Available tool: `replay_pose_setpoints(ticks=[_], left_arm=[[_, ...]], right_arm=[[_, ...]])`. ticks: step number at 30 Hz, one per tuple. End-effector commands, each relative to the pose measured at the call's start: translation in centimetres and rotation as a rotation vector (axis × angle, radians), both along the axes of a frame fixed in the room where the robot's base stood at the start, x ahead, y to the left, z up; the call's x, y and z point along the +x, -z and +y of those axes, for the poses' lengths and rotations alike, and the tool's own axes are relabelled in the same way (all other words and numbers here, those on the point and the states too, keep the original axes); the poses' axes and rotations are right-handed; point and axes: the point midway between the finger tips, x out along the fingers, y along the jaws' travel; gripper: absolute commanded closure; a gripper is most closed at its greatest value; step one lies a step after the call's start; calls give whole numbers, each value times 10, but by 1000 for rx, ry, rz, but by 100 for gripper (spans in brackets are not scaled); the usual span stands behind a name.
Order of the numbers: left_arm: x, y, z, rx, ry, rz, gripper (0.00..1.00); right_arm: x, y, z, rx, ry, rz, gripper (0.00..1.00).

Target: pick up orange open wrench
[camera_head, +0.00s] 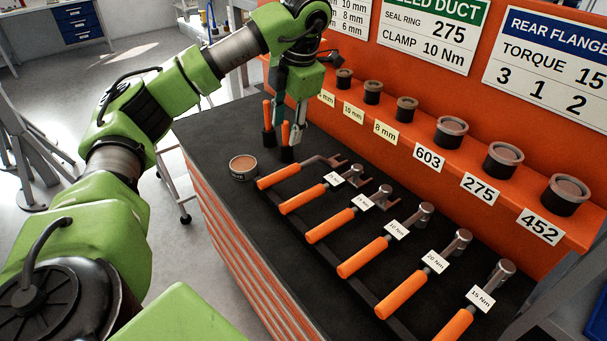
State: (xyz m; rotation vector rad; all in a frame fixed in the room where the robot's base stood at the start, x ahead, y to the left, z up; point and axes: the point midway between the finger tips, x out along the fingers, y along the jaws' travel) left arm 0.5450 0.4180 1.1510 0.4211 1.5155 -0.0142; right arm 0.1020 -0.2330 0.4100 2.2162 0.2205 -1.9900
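Several orange-handled tools lie in a slanted row on the black bench top. The three at the far end have open jaws: one wrench (280,176) nearest the round tin, a second wrench (303,198) and a third wrench (324,228). Small white labels sit by the second and third; I see none by the first. My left gripper (289,122) points down above the bench's far end, beyond the first wrench and apart from it. My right gripper is not in view.
Two orange-and-black upright items (267,125) stand close by the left gripper. A round tin (243,167) sits near the bench's left edge. Torque wrenches (362,257) lie nearer. An orange shelf (455,170) with several dark cups runs along the right.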

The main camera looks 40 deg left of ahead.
Motion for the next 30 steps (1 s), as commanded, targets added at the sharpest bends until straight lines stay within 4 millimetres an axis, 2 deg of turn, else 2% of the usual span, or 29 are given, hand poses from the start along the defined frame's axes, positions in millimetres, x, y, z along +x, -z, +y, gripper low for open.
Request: replay_pose_setpoints(ticks=[1,6,10,14,19,21,27,30], left_arm=[[0,12,0,0,0,0,62],[0,33,0,0,0,-1,62],[0,44,0,0,0,-1,62],[0,53,1,-1,1,1,62],[1,82,8,-1,-1,5,62],[2,91,12,1,-2,6,62],[5,121,20,1,-1,3,62],[6,127,22,0,1,0,62]], right_arm=[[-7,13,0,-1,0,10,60],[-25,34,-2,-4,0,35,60],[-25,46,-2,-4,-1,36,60],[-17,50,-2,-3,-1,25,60],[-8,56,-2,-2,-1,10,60],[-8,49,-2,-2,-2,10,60],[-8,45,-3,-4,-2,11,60],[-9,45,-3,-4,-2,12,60]])
